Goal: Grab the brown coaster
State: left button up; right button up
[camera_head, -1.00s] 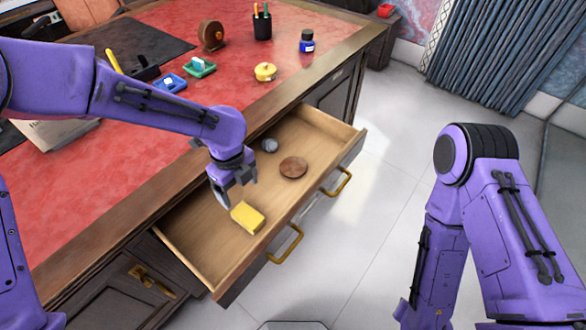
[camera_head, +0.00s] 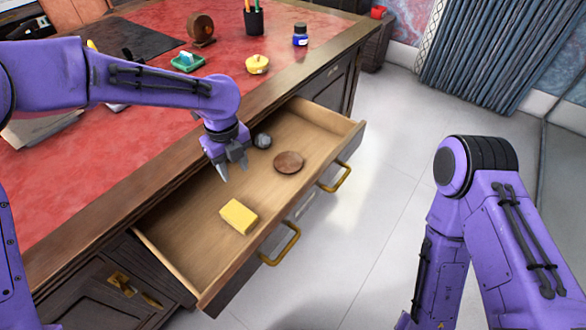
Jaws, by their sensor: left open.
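The brown coaster (camera_head: 289,162) is a round flat disc lying in the open wooden drawer (camera_head: 185,238), toward its far end. My left gripper (camera_head: 234,172) is open and empty, pointing down over the drawer, to the left of the coaster and apart from it. My right arm stands at the right, with its gripper out of the frame.
A yellow block (camera_head: 238,216) lies in the drawer nearer to me. A small grey round object (camera_head: 262,140) sits between my left gripper and the drawer's far corner. The red desk top (camera_head: 150,150) overhangs behind the drawer. Brass handles (camera_head: 336,178) stick out in front.

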aim_at(287, 162)
jog(key=z, duration=1.85)
jog(key=i, duration=1.15)
jog(key=u, duration=2.5)
